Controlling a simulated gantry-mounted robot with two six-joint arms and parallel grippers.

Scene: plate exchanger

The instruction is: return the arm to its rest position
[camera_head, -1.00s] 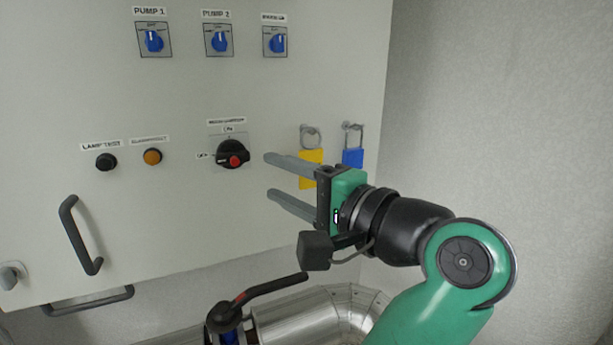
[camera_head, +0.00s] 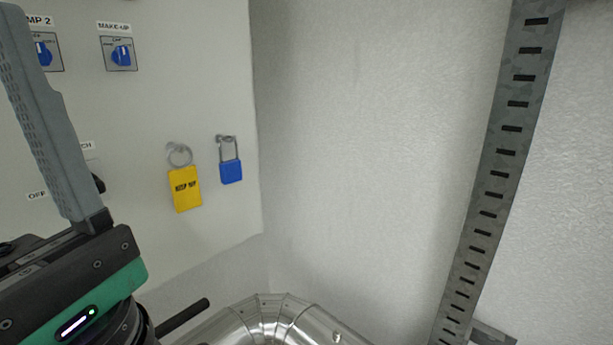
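One gripper fills the left edge, very close to the camera. It appears to be my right gripper (camera_head: 48,130), the one seen before, though its arm runs out of the picture at the bottom left. One grey finger points up. It stands at the near end of the finger rail, and the other finger is outside the picture. The gripper looks open, with nothing seen in it. It covers part of the control panel (camera_head: 215,60). My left gripper is not in view.
A yellow tag (camera_head: 185,190) and a blue padlock (camera_head: 231,172) hang on the panel. The MAKE-UP knob (camera_head: 122,55) is above. A metal pipe (camera_head: 270,318) and black lever (camera_head: 183,317) are below. A slotted metal strut (camera_head: 490,190) runs down the right. The wall between looks clear.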

